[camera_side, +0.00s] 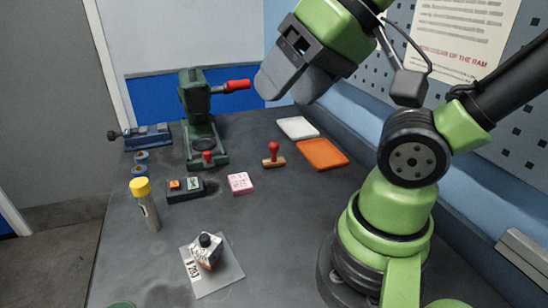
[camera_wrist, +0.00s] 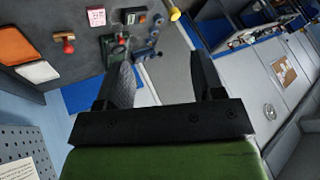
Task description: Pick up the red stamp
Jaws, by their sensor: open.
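The red stamp (camera_side: 273,154) has a red knob on a wooden base. It stands upright on the dark bench, right of the green press and left of the orange tray. In the wrist view, the red stamp (camera_wrist: 66,43) shows at the upper left, well outside the space between the fingers. My gripper (camera_side: 288,90) is raised above the bench, behind and above the stamp, with clear air between them. In the wrist view my gripper (camera_wrist: 163,74) has its two dark fingers apart, with nothing between them.
A green press (camera_side: 205,130) with a red handle stands close to my gripper's left. An orange tray (camera_side: 323,154) and a white tray (camera_side: 297,128) lie right of the stamp. A pink block (camera_side: 240,183) lies to its front left.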

